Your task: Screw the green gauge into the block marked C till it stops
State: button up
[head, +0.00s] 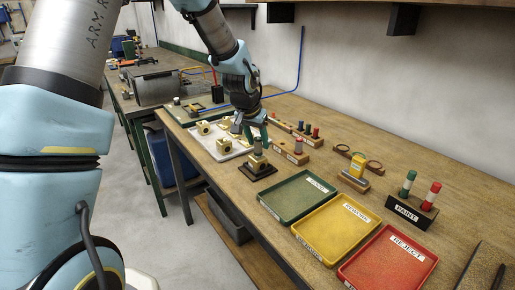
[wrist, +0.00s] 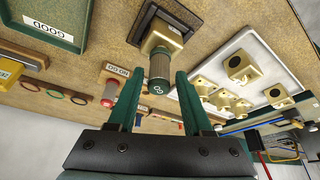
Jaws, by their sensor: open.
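A grey-green knurled cylinder, apparently the gauge (wrist: 160,68), stands upright on a brass block (wrist: 166,36) held in a dark square base (wrist: 190,14). In the head view the gauge (head: 259,145) sits on top of the block (head: 257,162), over the dark base (head: 248,173). No letter C is readable on the block, and how deep the gauge sits cannot be told. My gripper (wrist: 158,84) is open, its two green fingers on either side of the gauge with gaps showing. In the head view my gripper (head: 256,134) is right above the block.
A white tray (head: 236,154) with several brass blocks lies behind. A GO/NO GO rack (head: 291,156) holds a red-topped gauge (head: 299,144). Green (head: 285,215), yellow (head: 325,250) and red (head: 365,282) trays line the front edge. A paint stand (head: 412,212) is at right.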

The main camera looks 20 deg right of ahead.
jog(key=n+b, duration=0.1)
jog(key=b, duration=0.1)
jog(key=n+t+b, duration=0.1)
jog(key=n+b, duration=0.1)
jog(key=shift+d+f+y, duration=0.1)
jog(key=shift+f+y, duration=0.1)
jog(key=shift+y, duration=0.2)
jog(key=shift+n+y+b, duration=0.3)
jog(key=shift+n+b, duration=0.25)
jog(key=shift+n, duration=0.35)
jog(key=shift+r+n+y, duration=0.25)
jog(key=shift+n+y, duration=0.25)
jog(key=shift+n, duration=0.8)
